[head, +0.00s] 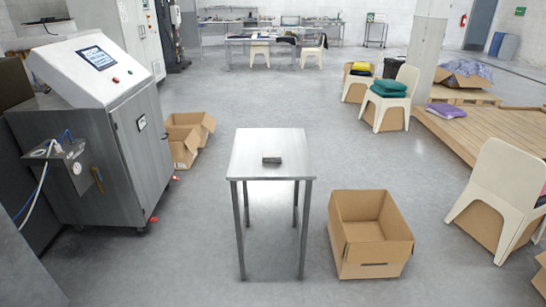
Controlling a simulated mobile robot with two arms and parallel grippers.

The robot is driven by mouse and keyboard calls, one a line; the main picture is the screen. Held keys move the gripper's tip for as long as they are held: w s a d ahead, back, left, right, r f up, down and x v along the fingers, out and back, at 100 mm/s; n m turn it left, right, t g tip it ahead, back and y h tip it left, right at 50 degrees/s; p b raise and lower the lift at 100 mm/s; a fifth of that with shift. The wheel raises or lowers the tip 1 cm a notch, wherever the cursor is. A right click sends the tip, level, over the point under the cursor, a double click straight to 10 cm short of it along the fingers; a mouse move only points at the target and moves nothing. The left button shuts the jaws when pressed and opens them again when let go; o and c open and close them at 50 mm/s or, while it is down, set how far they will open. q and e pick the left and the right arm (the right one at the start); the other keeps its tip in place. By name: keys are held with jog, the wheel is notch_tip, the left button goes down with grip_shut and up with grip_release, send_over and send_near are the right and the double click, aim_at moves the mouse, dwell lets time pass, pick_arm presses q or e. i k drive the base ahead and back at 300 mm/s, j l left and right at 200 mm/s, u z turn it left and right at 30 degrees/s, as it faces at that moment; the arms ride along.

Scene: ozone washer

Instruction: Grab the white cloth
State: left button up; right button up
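I cannot make out a white cloth anywhere in the head view. A small dark grey block-like item (272,160) lies on the metal table (262,142) in front of me; I cannot tell what it is. Folded teal cloths (389,88) lie on a cream chair at the right, and a yellow cloth (361,67) lies on the chair behind it. A purple cloth (454,112) lies on the wooden platform. Neither of my grippers is in view.
An open, seemingly empty cardboard box (370,258) stands right of the table. A steel washer machine (125,140) stands at the left, with cardboard boxes (184,150) beside it. A cream chair (500,190) stands at the right. The floor beyond the table is clear.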

aim_at(273, 156)
jog(key=i+j+z, duration=0.2)
jog(key=i+j, duration=0.4)
jog(key=i, duration=0.2)
jog(key=i+j+z, duration=0.15)
jog(key=i+j, duration=0.55)
jog(key=i, duration=0.05)
